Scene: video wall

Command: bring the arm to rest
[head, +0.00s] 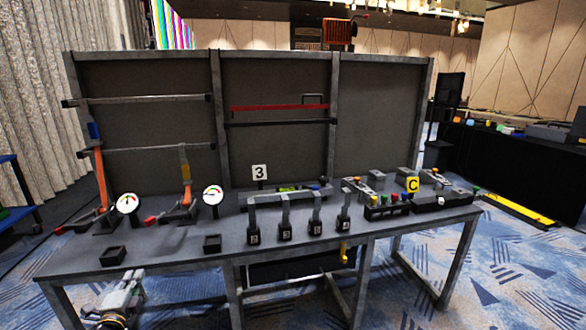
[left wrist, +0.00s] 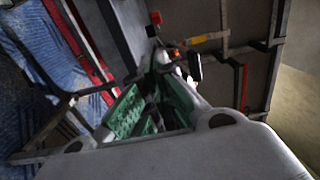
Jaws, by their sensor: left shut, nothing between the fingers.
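My left gripper (head: 132,276) shows at the lower left of the head view, low in front of the table (head: 170,257), near its left front leg. It is shut and empty. In the left wrist view my left gripper (left wrist: 158,68) shows close up, with green inner faces and the fingers together at the tips. The picture there is tilted, and the table and panel lie beyond the fingers. My right gripper is in neither view.
The table carries gauges (head: 128,203), lever handles, dark square boxes (head: 112,255) and a row of upright grey handles (head: 285,212). A dark panel (head: 270,130) stands behind. A black-covered table (head: 510,165) is at right. Patterned carpet at front right is clear.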

